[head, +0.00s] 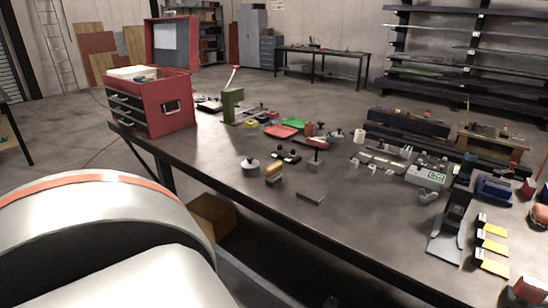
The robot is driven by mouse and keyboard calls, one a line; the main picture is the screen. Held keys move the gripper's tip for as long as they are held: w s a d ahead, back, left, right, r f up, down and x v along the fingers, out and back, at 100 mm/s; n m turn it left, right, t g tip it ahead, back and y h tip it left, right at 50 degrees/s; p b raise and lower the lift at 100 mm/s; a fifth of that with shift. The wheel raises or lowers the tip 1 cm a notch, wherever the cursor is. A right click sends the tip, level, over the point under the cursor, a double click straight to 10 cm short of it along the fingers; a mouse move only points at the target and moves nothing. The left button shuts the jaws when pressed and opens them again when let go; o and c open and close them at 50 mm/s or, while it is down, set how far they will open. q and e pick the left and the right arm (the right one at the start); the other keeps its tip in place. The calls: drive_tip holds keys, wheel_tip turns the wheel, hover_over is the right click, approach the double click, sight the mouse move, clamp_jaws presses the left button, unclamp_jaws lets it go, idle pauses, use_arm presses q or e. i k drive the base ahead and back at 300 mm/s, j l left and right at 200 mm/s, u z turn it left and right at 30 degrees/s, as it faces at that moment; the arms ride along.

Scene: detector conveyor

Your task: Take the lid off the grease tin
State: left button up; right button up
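A small round grey tin-like thing (250,169) with a knob on top stands near the front edge of the dark workbench (225,150). It may be the grease tin with its lid on, but it is too small to be sure. A tan-topped block (273,173) stands just right of it. Neither of my grippers is in view. A large white and orange part of my own body fills the lower left and hides the floor there.
A red drawer cabinet (170,112) stands at the bench's left end. Yellow cards (494,248) lie at right. Bare bench lies left of the tin-like thing.

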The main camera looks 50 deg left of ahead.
sight(249, 163)
drive_tip(key=i+j, duration=0.4)
drive_tip(key=j, duration=0.25)
drive_tip(key=i+j+u, duration=0.15)
drive_tip(key=u, duration=1.85)
drive_tip(key=j+z, duration=0.3)
drive_tip(key=j, duration=0.15)
drive_tip(key=i+j+z, duration=0.1)
drive_tip(key=j+z, duration=0.2)
drive_tip(key=j, duration=0.25)
drive_tip(key=k+j+z, duration=0.1)
drive_tip(key=j, duration=0.15)
drive_tip(key=k+j, duration=0.1)
drive_tip(key=j, duration=0.15)
drive_tip(key=j+z, duration=0.05)
